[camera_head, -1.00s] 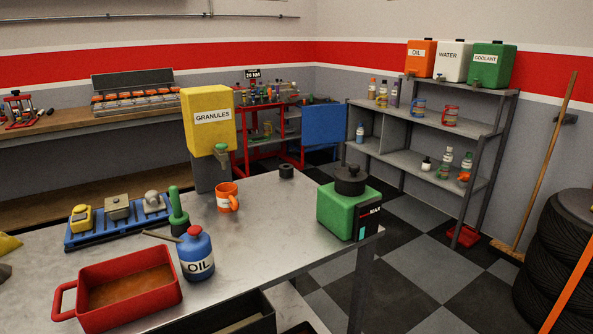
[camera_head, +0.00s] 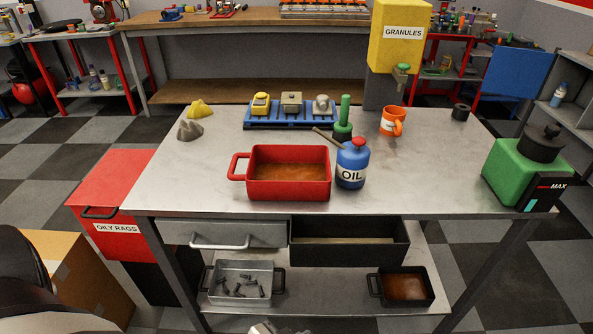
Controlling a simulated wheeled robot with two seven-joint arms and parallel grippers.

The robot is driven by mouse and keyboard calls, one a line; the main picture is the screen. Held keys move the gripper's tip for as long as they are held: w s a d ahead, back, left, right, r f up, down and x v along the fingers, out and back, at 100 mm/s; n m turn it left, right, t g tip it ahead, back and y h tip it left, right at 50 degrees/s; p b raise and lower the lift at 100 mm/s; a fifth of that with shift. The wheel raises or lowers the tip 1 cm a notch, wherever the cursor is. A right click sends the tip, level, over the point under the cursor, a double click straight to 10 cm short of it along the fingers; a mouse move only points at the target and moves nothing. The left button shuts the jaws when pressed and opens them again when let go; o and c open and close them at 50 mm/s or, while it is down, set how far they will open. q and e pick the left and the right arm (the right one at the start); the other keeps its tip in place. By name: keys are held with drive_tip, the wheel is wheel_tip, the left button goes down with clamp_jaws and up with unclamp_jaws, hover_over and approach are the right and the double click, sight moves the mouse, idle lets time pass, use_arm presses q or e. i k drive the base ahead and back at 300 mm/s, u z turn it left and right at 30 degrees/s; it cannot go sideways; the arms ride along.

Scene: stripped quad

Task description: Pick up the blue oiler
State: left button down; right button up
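The blue oiler (camera_head: 352,166) stands upright on the grey metal workbench (camera_head: 205,180). It has a red cap, a white OIL label and a thin brownish spout pointing up and left. It is just right of the red tray (camera_head: 290,188) of brown liquid and in front of a green-handled tool (camera_head: 343,118). Neither of my grippers can be made out, and nothing touches the oiler. A dark part of my own body shows at the lower left. A small pale piece at the bottom edge is too cut off to identify.
A blue rack (camera_head: 290,123), an orange mug (camera_head: 392,122) and a yellow granules dispenser (camera_head: 400,45) stand behind the oiler. A green machine (camera_head: 515,175) is at the bench's right end. An open black drawer (camera_head: 345,254) juts out below. The bench's left front is clear.

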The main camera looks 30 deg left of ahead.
sight(352, 164)
drive_tip(key=u, duration=0.55)
drive_tip(key=k, duration=0.25)
drive_tip(key=u, duration=0.15)
